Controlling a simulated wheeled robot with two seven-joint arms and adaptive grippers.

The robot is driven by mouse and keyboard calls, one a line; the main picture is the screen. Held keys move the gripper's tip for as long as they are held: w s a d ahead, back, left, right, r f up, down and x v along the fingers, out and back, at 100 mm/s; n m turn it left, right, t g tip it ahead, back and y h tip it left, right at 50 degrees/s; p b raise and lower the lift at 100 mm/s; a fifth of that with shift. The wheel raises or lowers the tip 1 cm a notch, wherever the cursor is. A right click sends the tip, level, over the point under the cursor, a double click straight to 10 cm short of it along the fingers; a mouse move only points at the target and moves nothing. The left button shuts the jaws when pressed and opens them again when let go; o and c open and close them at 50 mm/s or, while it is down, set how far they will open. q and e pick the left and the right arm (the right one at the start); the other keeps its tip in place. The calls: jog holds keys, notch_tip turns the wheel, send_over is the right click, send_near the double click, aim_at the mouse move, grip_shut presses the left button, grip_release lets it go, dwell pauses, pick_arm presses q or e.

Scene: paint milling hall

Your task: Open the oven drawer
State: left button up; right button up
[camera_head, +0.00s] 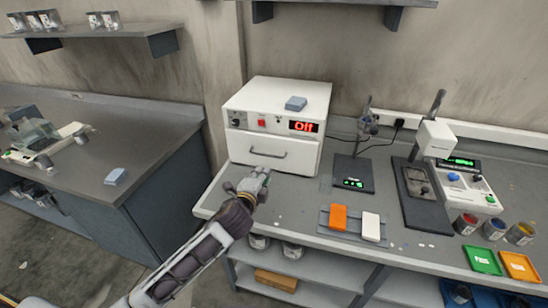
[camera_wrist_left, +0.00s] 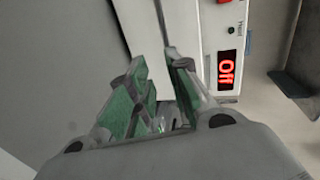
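The white oven (camera_head: 274,122) stands on the bench against the wall, its red display (camera_head: 303,126) reading "Off". Its drawer (camera_head: 270,150) looks shut, flush in the lower front, with a grey bar handle (camera_head: 268,154). My left gripper (camera_head: 262,176) is just below and in front of the handle, apart from it as far as I can tell. In the left wrist view its green-padded fingers (camera_wrist_left: 165,62) are apart with nothing seen between them, pointing at the white oven front (camera_wrist_left: 190,30). The handle cannot be made out there. My right gripper is out of view.
A blue-grey block (camera_head: 296,104) lies on the oven. To its right stand a small scale (camera_head: 354,174), an orange block (camera_head: 338,217), a white block (camera_head: 371,226) and a stand device (camera_head: 436,138). A shelf (camera_head: 345,3) hangs above. The bench front edge runs beneath my gripper.

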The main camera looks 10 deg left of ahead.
pick_arm(q)
jog(key=shift+w+d+r+m, duration=0.15)
jog(key=shift+w+r+m, duration=0.1)
jog(key=shift+r+m, duration=0.15)
jog(key=shift+w, duration=0.1)
jog(key=shift+p+x, duration=0.45)
jog(key=shift+x, duration=6.35)
jog(key=shift+d+r, duration=0.15)
jog(key=shift+r, duration=0.05)
grip_shut()
